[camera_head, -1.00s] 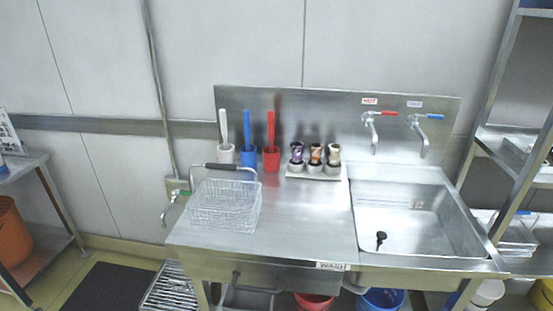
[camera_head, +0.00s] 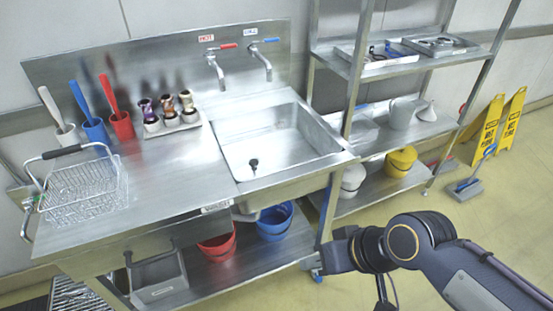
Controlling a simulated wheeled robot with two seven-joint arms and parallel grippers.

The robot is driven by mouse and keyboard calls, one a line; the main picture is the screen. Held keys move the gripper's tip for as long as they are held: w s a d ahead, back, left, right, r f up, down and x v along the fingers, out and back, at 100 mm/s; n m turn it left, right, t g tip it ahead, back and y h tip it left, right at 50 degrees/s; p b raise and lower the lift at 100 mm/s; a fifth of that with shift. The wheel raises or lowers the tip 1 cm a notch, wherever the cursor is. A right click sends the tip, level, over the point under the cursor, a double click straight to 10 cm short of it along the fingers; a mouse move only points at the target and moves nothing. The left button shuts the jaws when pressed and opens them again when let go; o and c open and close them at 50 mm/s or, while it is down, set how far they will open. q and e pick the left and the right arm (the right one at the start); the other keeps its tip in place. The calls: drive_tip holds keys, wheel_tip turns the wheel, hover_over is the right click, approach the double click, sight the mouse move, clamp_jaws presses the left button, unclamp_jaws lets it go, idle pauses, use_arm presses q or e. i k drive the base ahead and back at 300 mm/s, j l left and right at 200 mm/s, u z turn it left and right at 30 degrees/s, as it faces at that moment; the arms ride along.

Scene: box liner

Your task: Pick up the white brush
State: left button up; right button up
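The white brush (camera_head: 49,105) stands tilted in a white cup-shaped holder (camera_head: 69,138) at the back left of the steel wash counter (camera_head: 165,185). Only its handle shows; its lower end is hidden in the holder. My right gripper (camera_head: 338,253) is at the end of my dark arm, in front of the sink and shelf, far to the right of the brush. Its fingers cannot be made out clearly, and nothing is seen held. My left gripper is not in view.
A blue brush (camera_head: 80,98) and a red brush (camera_head: 108,92) stand in holders beside the white one. A wire basket (camera_head: 85,192) sits in front of them. A sink (camera_head: 275,145) and shelf rack (camera_head: 362,75) are to the right.

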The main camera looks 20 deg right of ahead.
sight(46, 95)
drive_tip(key=z, duration=0.35)
drive_tip(key=j+z, duration=0.65)
drive_tip(key=z, duration=0.15)
drive_tip(key=j+z, duration=0.4)
drive_tip(key=k+j+z, duration=0.1)
drive_tip(key=j, duration=0.35)
drive_tip(key=k+j+z, duration=0.1)
drive_tip(key=j, duration=0.35)
drive_tip(key=k+j+z, duration=0.1)
drive_tip(key=k+j, duration=0.15)
drive_tip(key=j, duration=0.15)
drive_tip(key=k+j+z, duration=0.15)
drive_tip(key=j, duration=0.25)
drive_tip(key=k+j+z, duration=0.1)
drive_tip(key=k+j, duration=0.15)
drive_tip(key=j, duration=0.15)
drive_tip(key=i+j, duration=0.15)
